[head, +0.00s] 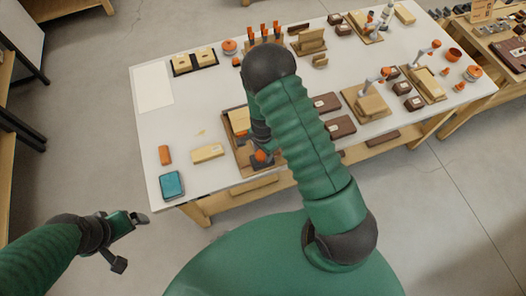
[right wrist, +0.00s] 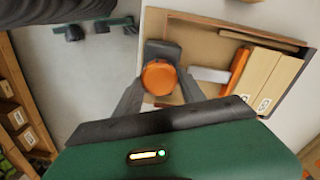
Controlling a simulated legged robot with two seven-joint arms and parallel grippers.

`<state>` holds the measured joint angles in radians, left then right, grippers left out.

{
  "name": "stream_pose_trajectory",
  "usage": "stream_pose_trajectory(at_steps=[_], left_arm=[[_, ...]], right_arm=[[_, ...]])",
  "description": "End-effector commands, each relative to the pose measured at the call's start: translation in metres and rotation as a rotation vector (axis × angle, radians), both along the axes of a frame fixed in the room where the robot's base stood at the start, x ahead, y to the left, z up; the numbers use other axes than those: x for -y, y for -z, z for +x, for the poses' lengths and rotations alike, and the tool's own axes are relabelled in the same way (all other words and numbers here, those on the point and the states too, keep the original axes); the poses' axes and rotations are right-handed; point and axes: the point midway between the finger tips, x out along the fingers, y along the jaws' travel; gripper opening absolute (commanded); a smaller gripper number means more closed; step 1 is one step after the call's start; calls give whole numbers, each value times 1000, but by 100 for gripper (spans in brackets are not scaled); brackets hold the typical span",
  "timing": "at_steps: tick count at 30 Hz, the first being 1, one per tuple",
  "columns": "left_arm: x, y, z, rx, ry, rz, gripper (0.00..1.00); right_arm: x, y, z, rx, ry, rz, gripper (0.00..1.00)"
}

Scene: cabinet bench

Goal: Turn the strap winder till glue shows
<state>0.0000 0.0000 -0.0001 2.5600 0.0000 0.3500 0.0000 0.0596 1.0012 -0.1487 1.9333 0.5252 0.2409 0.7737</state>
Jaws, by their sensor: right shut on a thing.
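The strap winder's round orange knob (head: 261,156) sits at the near edge of a brown tray (head: 238,164) on the white bench. My right gripper (head: 257,146) reaches down to it, partly hidden by my own arm in the head view. In the right wrist view the fingers are on both sides of the orange knob (right wrist: 160,77), shut on it. A white strip (right wrist: 208,74) and an orange bar (right wrist: 237,70) lie beside light wood blocks (right wrist: 272,82) in the tray. I cannot make out any glue. My left gripper (head: 133,240) is open and empty, off the bench's near left side.
Brown boxes, clamps and orange-topped tools fill the right and back. A white sheet (head: 152,88) lies at the left.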

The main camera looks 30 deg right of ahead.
Motion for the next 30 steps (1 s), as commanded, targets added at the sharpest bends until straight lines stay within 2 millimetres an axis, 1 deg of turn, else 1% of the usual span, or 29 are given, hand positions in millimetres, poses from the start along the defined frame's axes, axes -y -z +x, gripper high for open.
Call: stream_pose_trajectory(at_steps=[1,2,3,6,7,15,17,19,20,23,30], left_arm=[[0,0,0,0,0,0,92],[0,0,0,0,0,0,92],[0,0,0,0,0,0,92],[0,0,0,0,0,0,92],[0,0,0,0,0,0,92],[0,0,0,0,0,0,92],[0,0,0,0,0,0,92],[0,1,0,0,0,0,92],[0,2,0,0,0,0,92],[0,4,0,0,0,0,92],[0,7,0,0,0,0,92]], right_arm=[[-5,0,0,-2,-6,9,6],[-6,0,0,-2,-7,10,6],[-6,0,0,-2,-7,10,52],[-5,0,0,-2,-7,8,65],[-5,0,0,-2,-7,8,67],[-2,0,0,-1,-7,7,67],[-2,-3,1,0,-7,6,67],[-3,-11,2,1,-9,6,67],[-3,-16,2,2,-9,5,67],[-3,-40,3,5,-10,5,67],[-4,-112,3,5,-9,5,67]])
